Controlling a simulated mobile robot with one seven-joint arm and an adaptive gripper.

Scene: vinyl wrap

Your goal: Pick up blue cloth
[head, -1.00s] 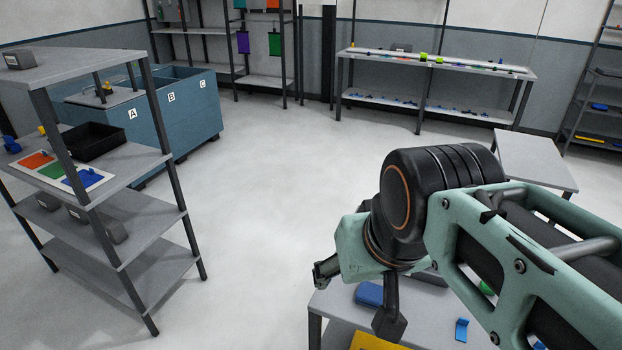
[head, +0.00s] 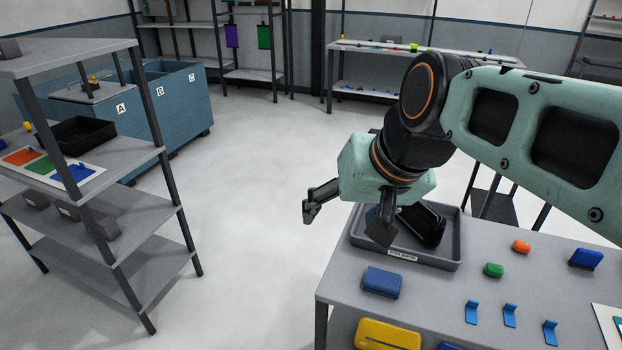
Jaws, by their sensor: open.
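My gripper (head: 345,220) is open and empty. Its fingers are spread above the left part of the table and a grey tray. A blue, folded-looking block (head: 382,281) lies flat on the table in front of the tray, below and right of the fingers. A second blue piece (head: 586,258) lies at the table's right side. A flat blue patch (head: 76,174) lies beside green and orange ones on the left shelf. I cannot tell for certain which of these is the blue cloth.
Several small blue brackets (head: 510,316), a green piece (head: 494,270) and an orange piece (head: 521,246) lie on the table. A yellow case (head: 388,334) is on the lower shelf. Floor between the shelving and table is clear.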

